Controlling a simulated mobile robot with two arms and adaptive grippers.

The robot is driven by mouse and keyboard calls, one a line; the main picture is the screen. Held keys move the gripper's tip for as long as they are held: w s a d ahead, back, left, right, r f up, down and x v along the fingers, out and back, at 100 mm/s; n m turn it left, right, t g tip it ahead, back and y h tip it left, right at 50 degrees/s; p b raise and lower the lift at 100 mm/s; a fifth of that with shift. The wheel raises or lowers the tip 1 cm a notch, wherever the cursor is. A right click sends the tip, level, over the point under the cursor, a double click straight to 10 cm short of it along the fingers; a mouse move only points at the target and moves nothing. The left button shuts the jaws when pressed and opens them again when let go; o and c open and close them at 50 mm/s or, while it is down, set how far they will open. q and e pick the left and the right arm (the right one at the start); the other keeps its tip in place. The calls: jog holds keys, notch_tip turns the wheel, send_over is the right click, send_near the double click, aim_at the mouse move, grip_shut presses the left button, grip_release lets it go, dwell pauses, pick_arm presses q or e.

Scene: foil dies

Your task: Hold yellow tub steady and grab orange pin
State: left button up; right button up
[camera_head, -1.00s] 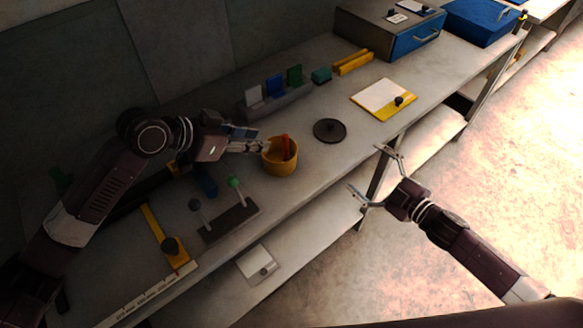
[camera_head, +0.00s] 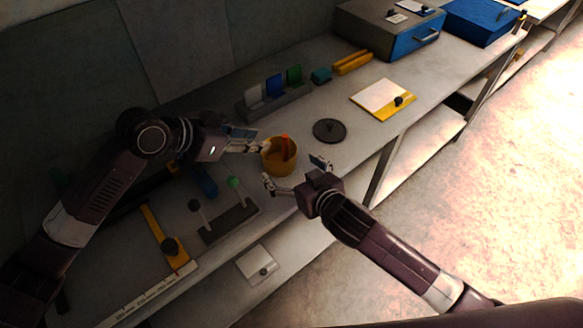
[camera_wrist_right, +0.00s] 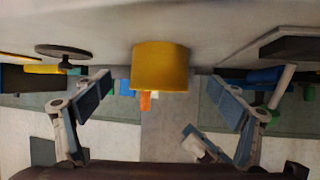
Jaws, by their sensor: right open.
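The yellow tub (camera_head: 281,168) stands upright on the grey bench near its front edge. The orange pin (camera_head: 285,143) stands in it, its top above the rim. My left gripper (camera_head: 261,148) is at the tub's left rim; whether its fingers are closed on the rim is unclear. My right gripper (camera_head: 295,173) is open and empty, its fingers spread on the near side of the tub. In the right wrist view, upside down, the tub (camera_wrist_right: 160,66) and pin (camera_wrist_right: 146,101) show between the open fingers (camera_wrist_right: 160,93), ahead of them.
A dark round disc with a knob (camera_head: 329,130) lies right of the tub. A dark block with two knobbed levers (camera_head: 230,222) stands to the left. A rack with coloured plates (camera_head: 274,99) is behind. A yellow-edged white board (camera_head: 383,99) lies farther right.

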aim_at(273, 153)
jog(key=shift+x, duration=3.8)
pick_arm(q)
jog(key=shift+o, duration=0.3)
pick_arm(e)
jog(key=c, duration=1.3)
pick_arm(q)
jog(key=shift+o, duration=0.3)
pick_arm(e)
jog(key=shift+o, duration=0.2)
